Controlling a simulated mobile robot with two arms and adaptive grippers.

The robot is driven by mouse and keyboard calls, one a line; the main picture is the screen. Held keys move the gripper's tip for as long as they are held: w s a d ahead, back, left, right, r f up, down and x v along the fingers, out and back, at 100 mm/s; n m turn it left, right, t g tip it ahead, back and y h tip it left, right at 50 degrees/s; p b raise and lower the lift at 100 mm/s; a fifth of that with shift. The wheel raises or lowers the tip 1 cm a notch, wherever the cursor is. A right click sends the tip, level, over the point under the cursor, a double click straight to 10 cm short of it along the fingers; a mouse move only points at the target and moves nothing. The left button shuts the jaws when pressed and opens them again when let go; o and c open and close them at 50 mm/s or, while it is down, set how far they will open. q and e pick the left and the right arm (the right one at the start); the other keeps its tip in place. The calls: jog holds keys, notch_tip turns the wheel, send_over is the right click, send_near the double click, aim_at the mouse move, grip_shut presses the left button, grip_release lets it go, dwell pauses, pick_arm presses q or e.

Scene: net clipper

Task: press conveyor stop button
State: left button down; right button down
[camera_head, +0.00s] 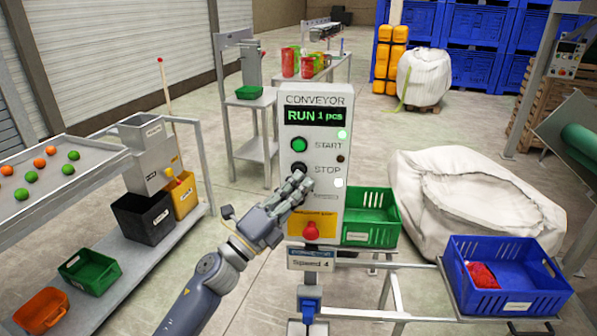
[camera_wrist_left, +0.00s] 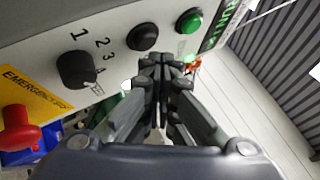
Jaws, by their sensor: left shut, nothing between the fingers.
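The grey conveyor control box (camera_head: 315,102) stands upright in the middle of the head view, its display reading RUN 1 pcs. The black STOP button (camera_head: 299,168) sits below the green START button (camera_head: 299,145). My left gripper (camera_head: 298,180) is shut and empty, its fingertips just below and in front of the STOP button, partly covering its lower side. In the left wrist view, the black button (camera_wrist_left: 143,37) shows just beyond and left of the closed fingertips (camera_wrist_left: 163,65); a gap or contact cannot be told. My right gripper is not in view.
A red emergency button (camera_head: 311,231) projects low on the box; it also shows in the left wrist view (camera_wrist_left: 20,132). A black speed knob (camera_wrist_left: 77,70) sits near the fingers. A green crate (camera_head: 372,215) and blue crate (camera_head: 510,305) stand to the right.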

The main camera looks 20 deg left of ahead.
pick_arm(q)
jog(key=shift+w+a, duration=0.1)
jog(key=shift+w, duration=0.25)
jog(key=shift+w+a, duration=0.1)
jog(key=shift+w, duration=0.3)
dwell(0.6)
dwell(0.3)
jog(key=shift+s+d, duration=0.2)
jog(key=shift+s, duration=0.65)
jog(key=s, duration=0.3)
jog(key=s+d, duration=0.1)
jog(key=s, duration=0.1)
jog(key=shift+p, duration=0.35)
